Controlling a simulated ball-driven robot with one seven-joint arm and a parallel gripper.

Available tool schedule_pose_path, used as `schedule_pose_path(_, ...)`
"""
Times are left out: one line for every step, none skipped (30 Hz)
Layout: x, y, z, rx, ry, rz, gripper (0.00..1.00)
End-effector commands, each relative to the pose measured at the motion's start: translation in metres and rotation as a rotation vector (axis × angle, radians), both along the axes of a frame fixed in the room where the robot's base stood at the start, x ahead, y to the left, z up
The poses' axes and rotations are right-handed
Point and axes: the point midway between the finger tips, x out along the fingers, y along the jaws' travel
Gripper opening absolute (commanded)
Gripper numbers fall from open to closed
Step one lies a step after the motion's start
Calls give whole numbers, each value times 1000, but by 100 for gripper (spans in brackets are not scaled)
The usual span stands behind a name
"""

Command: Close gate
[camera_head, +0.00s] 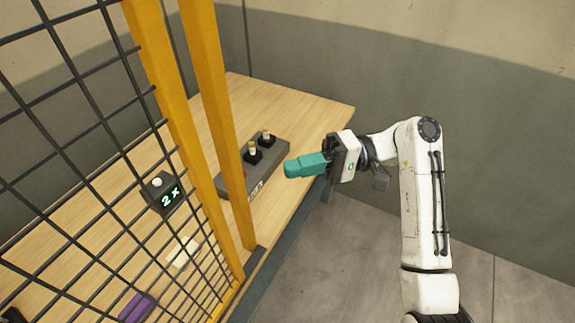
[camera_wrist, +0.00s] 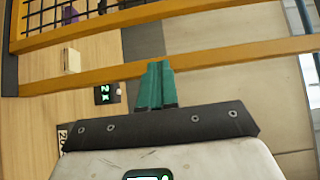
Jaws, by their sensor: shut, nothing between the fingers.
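The gate is a yellow-framed panel with black mesh (camera_head: 85,110) on the left of the head view. Its yellow edge post (camera_head: 165,85) stands beside a second, plain yellow post (camera_head: 215,110), with a narrow gap between them. In the wrist view the mesh panel's yellow bar (camera_wrist: 190,12) and the plain bar (camera_wrist: 240,56) cross the picture, apart. My gripper (camera_head: 288,169) has teal fingers, shut and empty, right of the plain post in the head view. In the wrist view its fingertips (camera_wrist: 159,66) overlap the plain bar; I cannot tell whether they touch it.
A wooden bench (camera_head: 300,110) runs behind the posts. On it stand a dark grey box with two knobs (camera_head: 240,180), a small black "2X" display (camera_head: 167,194), a pale block (camera_head: 183,253) and a purple block (camera_head: 136,307). Grey floor (camera_head: 345,240) is clear right of the bench.

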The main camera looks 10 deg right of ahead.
Motion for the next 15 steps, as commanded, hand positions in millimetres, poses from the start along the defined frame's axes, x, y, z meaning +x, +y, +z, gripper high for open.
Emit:
schedule_pose_path(-2,9,2,0,0,2,0)
schedule_pose_path(-3,14,2,-1,0,3,0)
schedule_pose_path(-4,22,2,-1,0,3,0)
schedule_pose_path(-4,28,2,-1,0,2,0)
schedule_pose_path(-5,34,2,-1,0,3,0)
schedule_pose_path(-6,42,2,-1,0,3,0)
schedule_pose_path(-7,48,2,-2,1,3,0)
schedule_pose_path(-8,54,2,-2,1,2,0)
schedule_pose_path(-9,62,2,-1,1,2,0)
schedule_pose_path(-10,67,2,-1,0,3,0)
schedule_pose_path(-10,73,2,-1,-1,2,0)
schedule_pose_path(-11,81,2,-2,-1,2,0)
schedule_pose_path(-12,86,2,-3,-1,2,0)
schedule_pose_path(-14,90,2,-2,0,0,0)
schedule_pose_path(-20,92,2,-2,1,-1,0)
